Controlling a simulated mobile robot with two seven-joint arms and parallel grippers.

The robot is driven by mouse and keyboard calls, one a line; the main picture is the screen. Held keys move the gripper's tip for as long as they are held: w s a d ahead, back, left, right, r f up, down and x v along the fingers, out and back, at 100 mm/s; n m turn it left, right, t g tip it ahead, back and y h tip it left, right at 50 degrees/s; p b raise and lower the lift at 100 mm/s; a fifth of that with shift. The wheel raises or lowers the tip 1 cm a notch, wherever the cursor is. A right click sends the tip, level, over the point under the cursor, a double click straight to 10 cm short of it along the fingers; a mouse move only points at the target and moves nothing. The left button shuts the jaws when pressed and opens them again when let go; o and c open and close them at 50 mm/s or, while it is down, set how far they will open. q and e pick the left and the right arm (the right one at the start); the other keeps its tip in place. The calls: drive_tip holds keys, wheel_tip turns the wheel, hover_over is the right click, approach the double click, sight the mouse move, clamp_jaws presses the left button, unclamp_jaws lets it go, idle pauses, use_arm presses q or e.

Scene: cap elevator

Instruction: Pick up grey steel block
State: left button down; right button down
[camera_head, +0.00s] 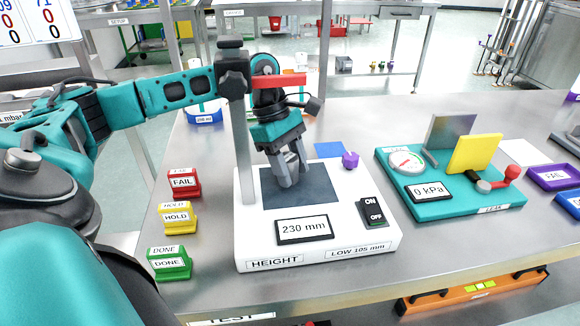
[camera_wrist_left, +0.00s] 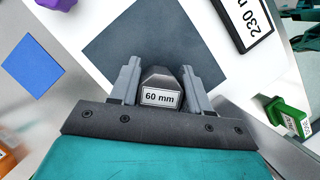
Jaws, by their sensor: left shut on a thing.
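The grey steel block (camera_wrist_left: 161,88), labelled "60 mm", shows in the left wrist view between the two fingers of my left gripper (camera_wrist_left: 158,85). The gripper is shut on it. In the head view my left gripper (camera_head: 289,172) points down over the dark pad (camera_head: 322,186) of the white height gauge (camera_head: 375,243). The block is mostly hidden behind the fingers there. I cannot tell whether the block touches the pad. My right gripper is not in view.
The gauge's post (camera_head: 240,140) stands close to the left of my gripper. A purple knob-like piece (camera_head: 350,160) and a blue square (camera_head: 329,149) lie behind the pad. A teal leak tester (camera_head: 450,205) stands to the right. FAIL, HOLD and DONE blocks (camera_head: 175,217) stand left.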

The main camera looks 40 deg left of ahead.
sight(294, 159)
use_arm(q)
drive_tip(key=shift+w+r, duration=0.1)
drive_tip(key=shift+r, duration=0.45)
wheel_tip(294, 159, up, 3)
drive_tip(key=shift+f, duration=0.1)
drive_tip(key=s+a, duration=0.1)
drive_tip(key=a, duration=1.7)
drive_tip(key=shift+f, duration=0.15)
drive_tip(key=shift+s, duration=0.1)
